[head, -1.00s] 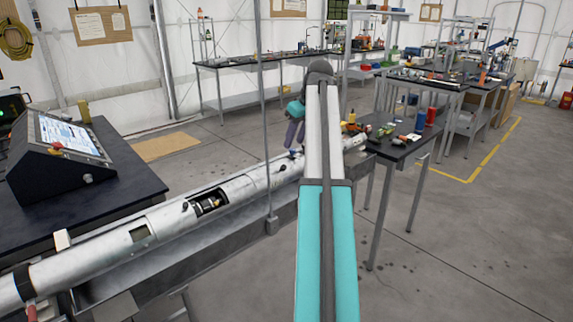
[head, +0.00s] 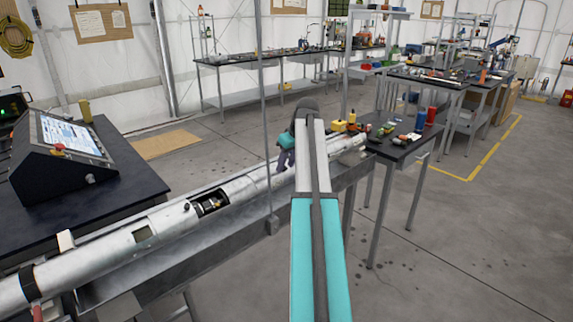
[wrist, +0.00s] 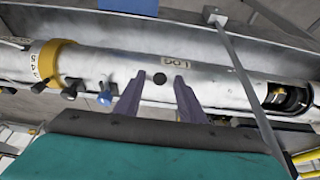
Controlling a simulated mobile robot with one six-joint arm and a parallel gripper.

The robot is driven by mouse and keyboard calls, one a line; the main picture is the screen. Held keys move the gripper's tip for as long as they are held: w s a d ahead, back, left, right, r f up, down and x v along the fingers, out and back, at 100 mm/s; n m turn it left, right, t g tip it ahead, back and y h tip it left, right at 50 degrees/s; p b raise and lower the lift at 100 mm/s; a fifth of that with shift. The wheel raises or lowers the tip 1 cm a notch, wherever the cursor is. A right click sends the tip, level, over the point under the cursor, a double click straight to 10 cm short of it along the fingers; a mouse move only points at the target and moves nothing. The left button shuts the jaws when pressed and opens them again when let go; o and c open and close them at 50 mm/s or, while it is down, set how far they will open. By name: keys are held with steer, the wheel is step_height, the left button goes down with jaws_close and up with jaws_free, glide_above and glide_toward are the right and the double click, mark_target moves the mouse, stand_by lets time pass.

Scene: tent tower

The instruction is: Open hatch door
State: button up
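A long silver tube (head: 100,255) lies on a stand from lower left toward the middle of the head view. In the wrist view, a small round black knob (wrist: 160,78) sits on the tube wall (wrist: 215,85) below a small printed label (wrist: 176,63). The outline of a hatch door around it is not clear. My gripper (wrist: 159,82) has its two purple fingers apart, one on each side of the knob, with nothing between them visibly gripped. Whether the fingers touch the tube cannot be told.
The tube has an open bay (head: 210,203) with dark parts inside, and a thin grey post (head: 266,120) stands close to it. A yellow band (wrist: 58,65) and a blue knob (wrist: 105,97) are left in the wrist view. A black table (head: 405,147) stands right.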

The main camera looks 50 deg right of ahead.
steer(key=shift+w+f, duration=0.15)
steer(key=shift+f, duration=0.25)
jaws_close()
